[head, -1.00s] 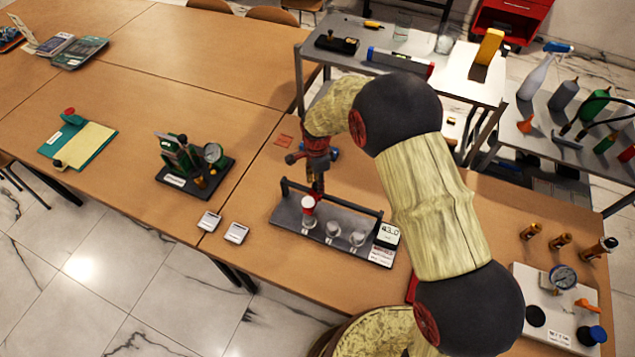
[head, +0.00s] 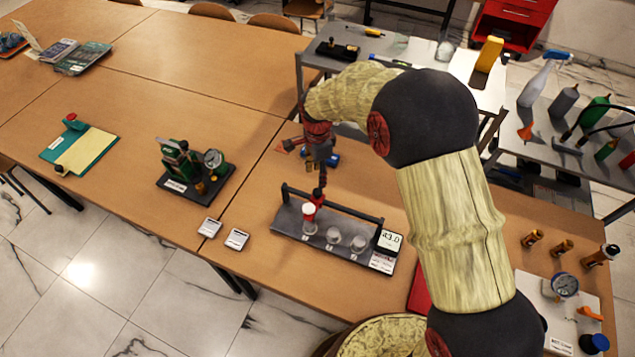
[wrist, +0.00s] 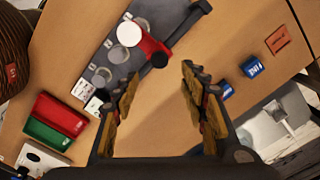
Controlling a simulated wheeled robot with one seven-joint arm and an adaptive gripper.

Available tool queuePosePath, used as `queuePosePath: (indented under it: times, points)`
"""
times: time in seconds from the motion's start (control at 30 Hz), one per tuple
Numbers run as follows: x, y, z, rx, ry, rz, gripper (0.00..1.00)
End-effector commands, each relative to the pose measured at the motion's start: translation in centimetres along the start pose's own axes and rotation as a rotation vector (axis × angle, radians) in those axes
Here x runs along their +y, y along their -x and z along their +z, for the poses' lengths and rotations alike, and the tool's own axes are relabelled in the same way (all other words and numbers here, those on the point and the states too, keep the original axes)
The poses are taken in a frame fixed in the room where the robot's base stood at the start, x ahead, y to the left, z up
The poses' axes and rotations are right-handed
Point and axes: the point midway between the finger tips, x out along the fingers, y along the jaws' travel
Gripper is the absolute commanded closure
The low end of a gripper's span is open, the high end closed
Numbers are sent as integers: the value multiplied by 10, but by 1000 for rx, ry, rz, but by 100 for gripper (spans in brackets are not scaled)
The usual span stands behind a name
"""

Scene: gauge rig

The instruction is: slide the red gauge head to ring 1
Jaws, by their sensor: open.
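The red gauge head (head: 318,198) sits on the rail of the grey gauge rig (head: 283,221), at its left end in the head view. Its white round top (head: 308,208) is over the leftmost of three ring positions. In the wrist view the red head (wrist: 152,46) and white disc (wrist: 130,33) show ahead of the fingers. My gripper (head: 320,176) is above and behind the rail near the red head. In the wrist view my gripper (wrist: 158,88) is open with nothing between its fingers, apart from the head. Ring numbers are too small to read.
A display (head: 389,240) at the rig's right end reads 43.0. Two small grey boxes (head: 236,239) lie left of the rig. A green instrument (head: 183,160) stands farther left. A blue block (head: 332,160) lies behind the rig.

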Motion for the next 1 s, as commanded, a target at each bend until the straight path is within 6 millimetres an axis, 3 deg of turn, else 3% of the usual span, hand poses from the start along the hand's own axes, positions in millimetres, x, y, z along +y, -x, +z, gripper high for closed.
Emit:
queuePosePath:
  times: [0.1, 0.3, 1.0]
  points:
    - [0, 17, 0, 0, 0, -1, 56]
    - [0, 31, 0, 0, 0, 1, 56]
    - [0, 32, 0, 0, 0, 1, 56]
